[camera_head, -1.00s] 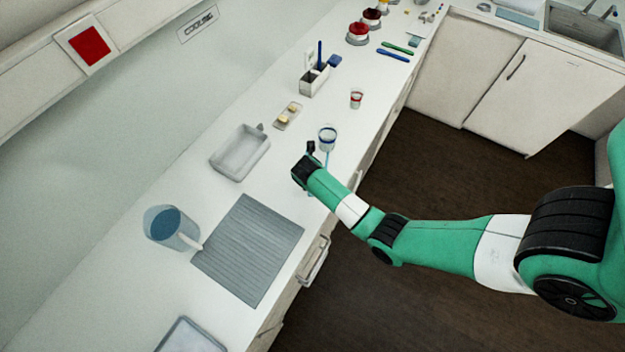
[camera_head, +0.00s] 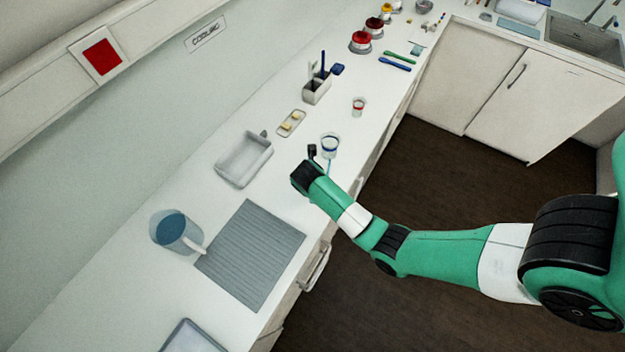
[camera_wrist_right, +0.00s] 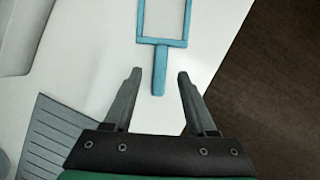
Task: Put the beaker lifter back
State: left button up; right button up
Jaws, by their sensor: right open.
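The beaker lifter (camera_wrist_right: 160,66) is a light blue piece with an open rectangular frame and a straight handle. It shows in the right wrist view at top middle, the frame's far end cut off by the picture edge. My right gripper (camera_wrist_right: 159,84) is open, its fingertips either side of the handle's near end with gaps on both sides. I cannot tell the height between them. In the head view a thin light blue strip (camera_head: 328,166) shows beside my right wrist (camera_head: 305,177); the fingers are hidden there. My left gripper is out of view.
A beaker with a blue band (camera_head: 330,145) stands just beyond my right wrist. A grey ribbed mat (camera_head: 250,255), white tray (camera_head: 243,160), blue-filled jug (camera_head: 171,230) and holder (camera_head: 317,90) are on the white counter. Its front edge runs close under my right arm.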

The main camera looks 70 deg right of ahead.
jog(key=p+v, duration=0.1)
jog(key=v, duration=0.5)
jog(key=shift+r, duration=0.35)
jog(key=shift+a, duration=0.15)
